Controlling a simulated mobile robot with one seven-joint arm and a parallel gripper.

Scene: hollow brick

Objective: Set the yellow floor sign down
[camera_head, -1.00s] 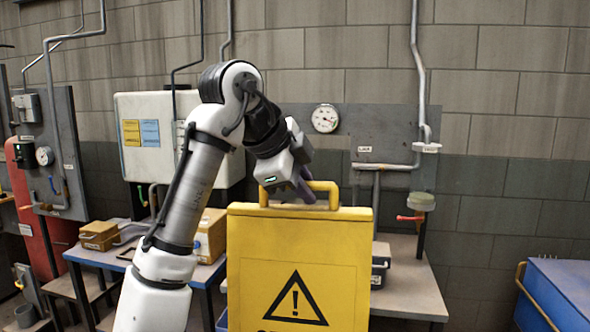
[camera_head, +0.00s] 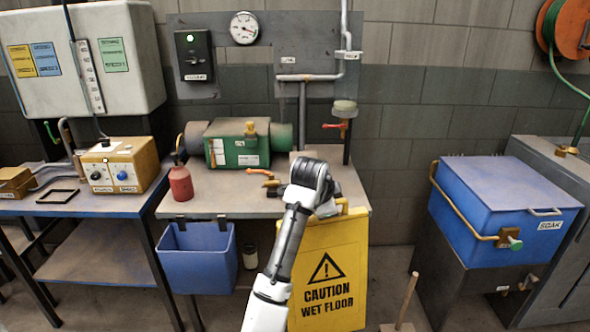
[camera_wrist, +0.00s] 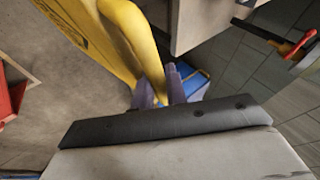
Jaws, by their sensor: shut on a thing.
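The yellow floor sign (camera_head: 330,268) is in the lower middle of the head view, in front of the workbench. It looks upright, with its "CAUTION WET FLOOR" face toward the head camera. Its lower edge is at the bottom of the picture, so I cannot tell whether it touches the floor. My gripper (camera_wrist: 160,88) is shut on the sign's top handle. My arm mostly hides the gripper in the head view. In the wrist view the sign (camera_wrist: 100,30) runs from the upper left down to the purple fingers.
A workbench (camera_head: 235,203) with a green machine (camera_head: 238,150) and a red bottle (camera_head: 181,184) stands behind the sign. A blue bin (camera_head: 198,258) hangs from its front. A blue SOAK tank (camera_head: 500,200) stands right. A wooden handle (camera_head: 407,298) rises from the floor right of the sign.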

